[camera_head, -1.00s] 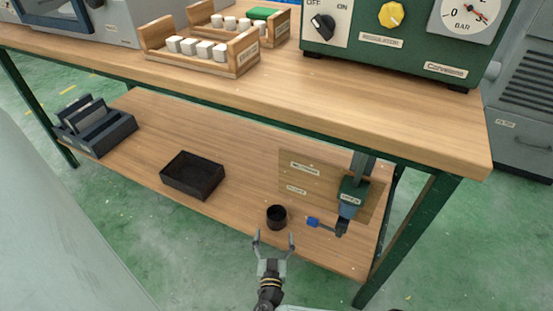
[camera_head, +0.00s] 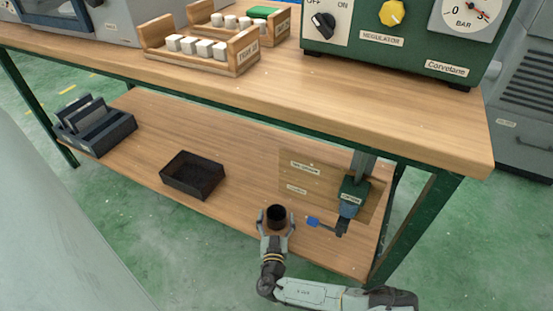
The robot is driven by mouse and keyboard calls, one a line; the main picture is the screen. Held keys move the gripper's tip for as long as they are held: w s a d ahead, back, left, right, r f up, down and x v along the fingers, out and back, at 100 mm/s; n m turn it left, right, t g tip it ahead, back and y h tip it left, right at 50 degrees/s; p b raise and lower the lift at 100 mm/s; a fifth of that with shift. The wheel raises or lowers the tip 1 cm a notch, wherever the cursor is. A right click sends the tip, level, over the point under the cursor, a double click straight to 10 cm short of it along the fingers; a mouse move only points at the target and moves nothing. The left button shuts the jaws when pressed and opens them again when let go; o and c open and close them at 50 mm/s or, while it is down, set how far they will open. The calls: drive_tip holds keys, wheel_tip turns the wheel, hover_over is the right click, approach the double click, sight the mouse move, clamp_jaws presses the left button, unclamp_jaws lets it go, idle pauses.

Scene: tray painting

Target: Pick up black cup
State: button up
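The black cup (camera_head: 277,216) stands upright on the lower wooden shelf, near its front edge. My gripper (camera_head: 276,220) reaches in from the front with one finger on each side of the cup. The fingers are spread around it. I cannot tell whether they touch its wall. The lower part of the cup is partly hidden by my gripper.
A black tray (camera_head: 193,175) lies to the left on the lower shelf (camera_head: 235,150). A device with a blue tip (camera_head: 312,220) stands close on the right. A dark rack (camera_head: 95,130) is at far left. The upper tabletop (camera_head: 300,95) overhangs behind.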

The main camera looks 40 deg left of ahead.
drive_tip(key=c, duration=1.1)
drive_tip(key=shift+a+r, duration=0.1)
drive_tip(key=shift+r, duration=0.1)
